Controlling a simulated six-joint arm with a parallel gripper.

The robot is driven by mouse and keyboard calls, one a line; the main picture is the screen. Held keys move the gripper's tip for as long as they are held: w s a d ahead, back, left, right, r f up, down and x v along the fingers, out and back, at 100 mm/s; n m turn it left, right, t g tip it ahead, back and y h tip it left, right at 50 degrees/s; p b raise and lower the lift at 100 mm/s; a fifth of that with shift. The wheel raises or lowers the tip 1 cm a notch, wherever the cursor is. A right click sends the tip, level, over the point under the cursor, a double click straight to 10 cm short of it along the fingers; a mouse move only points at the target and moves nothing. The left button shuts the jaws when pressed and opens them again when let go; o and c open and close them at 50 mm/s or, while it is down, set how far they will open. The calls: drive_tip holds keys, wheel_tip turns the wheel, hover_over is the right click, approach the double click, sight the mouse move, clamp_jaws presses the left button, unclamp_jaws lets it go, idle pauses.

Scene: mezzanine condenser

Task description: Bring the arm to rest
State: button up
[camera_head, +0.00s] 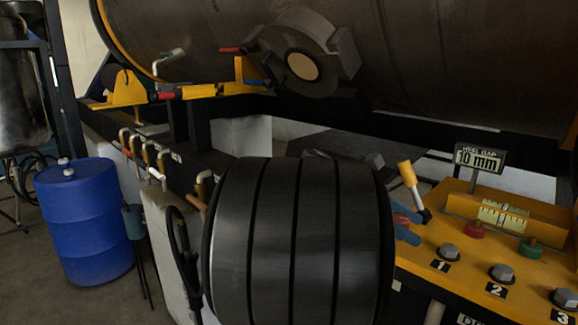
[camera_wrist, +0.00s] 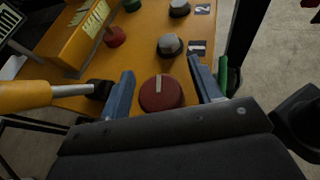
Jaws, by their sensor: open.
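My gripper (camera_head: 408,228) has blue fingers and shows at the left edge of the yellow control panel (camera_head: 440,270), largely hidden behind my dark arm. In the wrist view my gripper (camera_wrist: 160,65) is open, with nothing held between its two blue fingers. A red round knob (camera_wrist: 162,93) with a pale line appears between the fingers; I cannot tell the gap in depth. A grey hexagonal knob (camera_wrist: 170,45) lies just beyond the fingertips. A yellow handle (camera_wrist: 25,96) with a black end is close to the left finger.
The panel carries numbered grey knobs (camera_head: 502,272), a gauge (camera_head: 503,216) and a "10 mm" sign (camera_head: 479,160). The yellow handle (camera_head: 409,175) stands up beside my gripper. A large dark tank (camera_head: 430,60) fills the back. A blue barrel (camera_head: 85,220) stands left on open floor.

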drive_tip(key=shift+s+a+m+g+y, duration=0.15)
drive_tip(key=shift+m+g+y, duration=0.75)
drive_tip(key=shift+m+g, duration=0.75)
drive_tip(key=n+t+h, duration=0.1)
drive_tip(key=n+t, duration=0.1)
drive_tip(key=n+t+h, duration=0.1)
drive_tip(key=n+t, duration=0.2)
drive_tip(key=shift+w+n+t+h, duration=0.25)
drive_tip(key=shift+n+t+h, duration=0.1)
drive_tip(key=shift+h, duration=0.05)
drive_tip(key=shift+n+t, duration=0.3)
drive_tip(key=v, duration=0.9)
drive_tip(key=shift+w+r, duration=0.1)
